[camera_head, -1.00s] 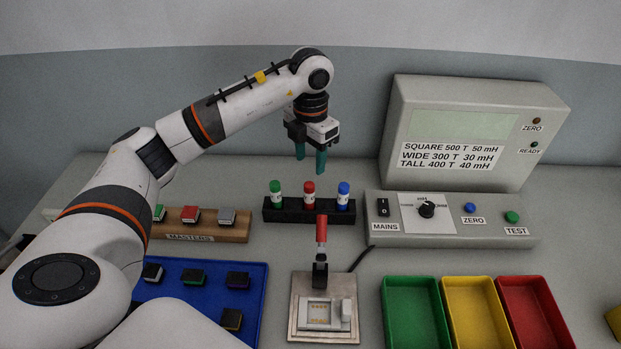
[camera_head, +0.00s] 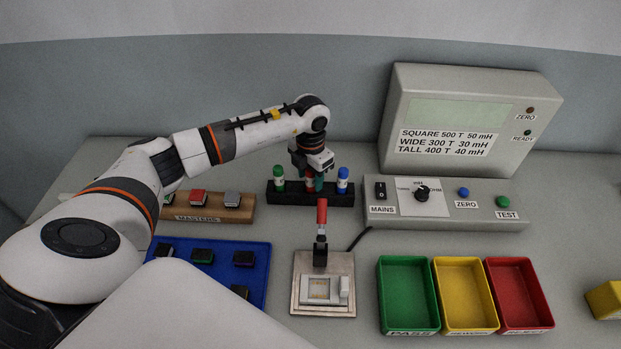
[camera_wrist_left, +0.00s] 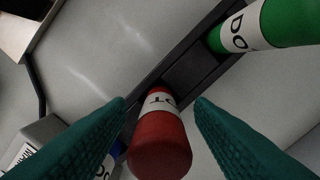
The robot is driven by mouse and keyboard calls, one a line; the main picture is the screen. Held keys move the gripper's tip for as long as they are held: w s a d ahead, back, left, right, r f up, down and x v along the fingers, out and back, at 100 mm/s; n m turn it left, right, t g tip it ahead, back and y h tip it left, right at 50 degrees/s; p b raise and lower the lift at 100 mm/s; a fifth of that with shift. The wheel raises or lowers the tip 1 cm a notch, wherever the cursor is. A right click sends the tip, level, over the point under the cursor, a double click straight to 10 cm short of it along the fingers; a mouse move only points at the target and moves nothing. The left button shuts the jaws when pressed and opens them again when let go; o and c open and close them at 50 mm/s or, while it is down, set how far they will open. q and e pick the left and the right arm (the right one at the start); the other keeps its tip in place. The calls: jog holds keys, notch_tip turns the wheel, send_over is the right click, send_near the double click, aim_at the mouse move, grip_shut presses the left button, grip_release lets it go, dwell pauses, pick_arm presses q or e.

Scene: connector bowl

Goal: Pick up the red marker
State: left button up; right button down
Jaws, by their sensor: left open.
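The red marker (camera_wrist_left: 160,143) stands in the black rack (camera_head: 291,198), between the green marker (camera_head: 279,180) and the blue marker (camera_head: 343,180). In the head view my left gripper (camera_head: 314,184) is lowered over the red marker and partly hides it. In the left wrist view the teal fingers of the gripper (camera_wrist_left: 162,105) are open, one on each side of the red marker, with gaps between. The green marker also shows in the left wrist view (camera_wrist_left: 270,25) at the upper right. My right gripper is not in view.
A test fixture (camera_head: 323,288) with a red-handled lever stands in front of the rack. Green (camera_head: 408,331), yellow and red trays lie at the right front. A control box (camera_head: 440,211) stands right of the rack. A blue tray (camera_head: 262,262) and a wooden masters block (camera_head: 245,214) are at left.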

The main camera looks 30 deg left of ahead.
pick_arm(q)
jog(key=shift+f, duration=0.1)
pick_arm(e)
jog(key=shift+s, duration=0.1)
pick_arm(q)
grip_shut()
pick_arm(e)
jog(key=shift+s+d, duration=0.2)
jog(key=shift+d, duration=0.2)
